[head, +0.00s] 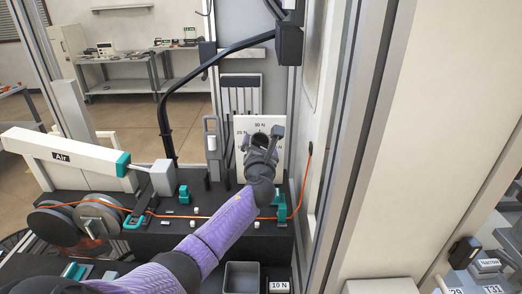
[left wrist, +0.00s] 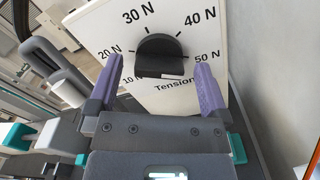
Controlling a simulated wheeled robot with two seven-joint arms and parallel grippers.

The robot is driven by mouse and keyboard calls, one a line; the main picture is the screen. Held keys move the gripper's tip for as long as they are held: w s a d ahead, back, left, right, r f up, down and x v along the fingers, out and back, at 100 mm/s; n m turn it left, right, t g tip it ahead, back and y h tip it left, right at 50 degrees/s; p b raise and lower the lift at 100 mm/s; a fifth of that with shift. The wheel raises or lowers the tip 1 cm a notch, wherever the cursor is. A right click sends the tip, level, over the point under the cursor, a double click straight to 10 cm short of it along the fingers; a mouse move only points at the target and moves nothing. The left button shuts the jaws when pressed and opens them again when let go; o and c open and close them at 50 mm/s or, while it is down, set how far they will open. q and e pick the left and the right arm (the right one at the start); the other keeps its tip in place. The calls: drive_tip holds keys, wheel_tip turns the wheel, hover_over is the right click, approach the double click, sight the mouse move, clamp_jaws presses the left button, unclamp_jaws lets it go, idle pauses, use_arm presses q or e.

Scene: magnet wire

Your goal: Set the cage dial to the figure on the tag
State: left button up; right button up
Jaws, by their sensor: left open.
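The cage dial is a black knob (left wrist: 160,57) on a white panel (left wrist: 88,28) marked from 10 N to 50 N, with "Tension" below. In the head view the panel (head: 242,127) stands beyond my left arm, which hides much of it. I cannot tell which figure the knob points at. My left gripper (head: 262,147) is open in front of the dial. In the left wrist view its purple fingers (left wrist: 158,68) stand either side of the knob, apart from it. My right gripper is not in view.
An orange wire (head: 215,215) runs across the dark bench from the spools (head: 98,216) at left. A white "Air" cylinder (head: 60,148) stands over them. A metal post (head: 365,130) and wall close off the right.

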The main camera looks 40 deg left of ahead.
use_arm(q)
drive_tip(key=shift+w+a, duration=0.2)
drive_tip(key=c, duration=1.2)
drive_tip(key=shift+c, duration=0.2)
